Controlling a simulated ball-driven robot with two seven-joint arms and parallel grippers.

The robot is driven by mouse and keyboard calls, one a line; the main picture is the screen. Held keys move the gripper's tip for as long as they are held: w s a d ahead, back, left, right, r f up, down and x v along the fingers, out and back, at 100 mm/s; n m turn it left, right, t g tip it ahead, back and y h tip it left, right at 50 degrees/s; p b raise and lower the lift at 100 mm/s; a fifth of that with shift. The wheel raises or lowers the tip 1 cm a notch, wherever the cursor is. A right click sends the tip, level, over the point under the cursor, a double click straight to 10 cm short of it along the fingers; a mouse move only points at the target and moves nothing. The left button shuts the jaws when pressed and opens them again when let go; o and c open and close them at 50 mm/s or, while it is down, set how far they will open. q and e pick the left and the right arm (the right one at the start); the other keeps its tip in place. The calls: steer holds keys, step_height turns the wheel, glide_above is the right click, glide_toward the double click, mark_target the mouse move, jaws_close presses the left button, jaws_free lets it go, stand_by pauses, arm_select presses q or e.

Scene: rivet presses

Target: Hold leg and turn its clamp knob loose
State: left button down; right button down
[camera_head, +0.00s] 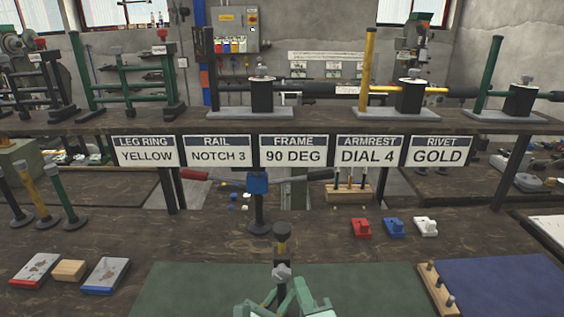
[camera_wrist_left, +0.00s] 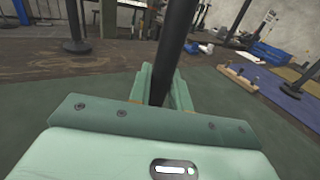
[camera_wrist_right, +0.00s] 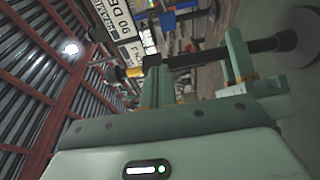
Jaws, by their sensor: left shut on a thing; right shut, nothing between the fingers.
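The leg is a dark upright post with a black clamp collar (camera_head: 282,249) near its top and a grey clamp knob (camera_head: 282,272) facing me in the head view. My left gripper (camera_wrist_left: 158,88) is shut on the dark leg (camera_wrist_left: 174,45). In the right wrist view the leg crosses the top, with its round foot (camera_wrist_right: 298,36) at the right and the black collar (camera_wrist_right: 152,61) and a yellow ring (camera_wrist_right: 134,72) at the left. My right gripper (camera_wrist_right: 158,84) is shut and empty close below the collar. Its fingers hide the knob there, so contact cannot be told.
A stand with a blue head (camera_head: 258,183) and red and grey handles stands behind the leg. Small red, blue and white blocks (camera_head: 393,228) lie to the right. A green mat (camera_head: 190,290) and blue mat (camera_head: 510,285) cover the front. Spare legs (camera_head: 62,196) stand at left.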

steer(key=shift+a+r, duration=0.2)
steer(key=shift+a, duration=0.15)
stand_by(0.7)
steer(key=shift+r, duration=0.2)
steer(key=shift+d+r, duration=0.15)
steer(key=shift+r, duration=0.85)
stand_by(0.4)
steer(key=s, duration=0.6)
steer(key=shift+d, duration=0.3)
